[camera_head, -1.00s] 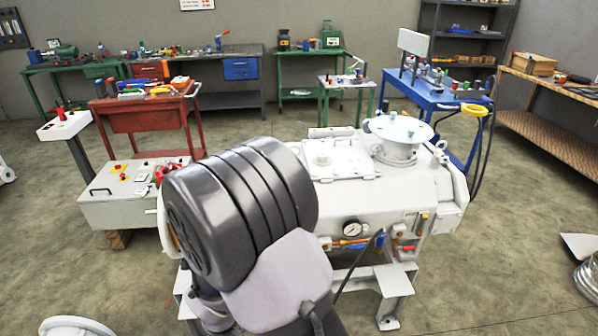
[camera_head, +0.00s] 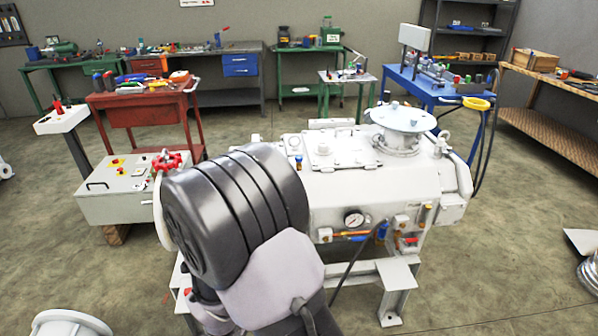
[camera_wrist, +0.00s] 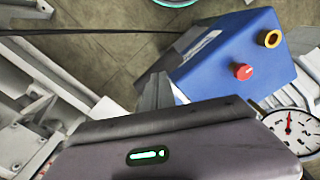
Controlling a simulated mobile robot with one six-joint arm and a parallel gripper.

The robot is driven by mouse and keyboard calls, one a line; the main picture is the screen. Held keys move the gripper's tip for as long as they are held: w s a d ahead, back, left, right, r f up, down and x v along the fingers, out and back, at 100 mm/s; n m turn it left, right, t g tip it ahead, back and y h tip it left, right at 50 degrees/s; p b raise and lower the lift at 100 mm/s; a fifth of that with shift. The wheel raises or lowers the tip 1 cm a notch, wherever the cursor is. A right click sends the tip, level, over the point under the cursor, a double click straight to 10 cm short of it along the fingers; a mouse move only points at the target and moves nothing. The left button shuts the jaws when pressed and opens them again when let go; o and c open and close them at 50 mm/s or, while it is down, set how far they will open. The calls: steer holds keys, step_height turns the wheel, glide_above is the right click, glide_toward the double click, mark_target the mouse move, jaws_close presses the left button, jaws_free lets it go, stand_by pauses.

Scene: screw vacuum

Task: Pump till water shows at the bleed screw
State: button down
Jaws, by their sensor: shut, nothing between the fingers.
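A white vacuum machine (camera_head: 340,205) stands in front of me in the head view. It has a round gauge (camera_head: 354,218), brass pipework (camera_head: 350,236) and a small blue part (camera_head: 382,231) on its front. A small blue and brass fitting (camera_head: 298,163) stands on top beside the hatch. I cannot tell which part is the bleed screw. In the wrist view my gripper (camera_wrist: 157,88) is shut and empty. It appears close to a blue box (camera_wrist: 232,58) with a red button (camera_wrist: 243,71) and brass ring (camera_wrist: 270,38); contact is unclear. The gauge also shows there (camera_wrist: 292,128). In the head view my arm hides the gripper.
A white control cabinet (camera_head: 128,190) and a red handwheel (camera_head: 167,160) are at left. A red cart (camera_head: 140,112) and a blue cart (camera_head: 440,90) stand behind. Hoses hang by the blue cart.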

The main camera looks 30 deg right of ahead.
steer(key=shift+f+b, duration=0.35)
steer(key=shift+f, duration=2.25)
step_height(320, 180, up, 12)
steer(key=p, duration=0.9)
steer(key=shift+f, duration=0.1)
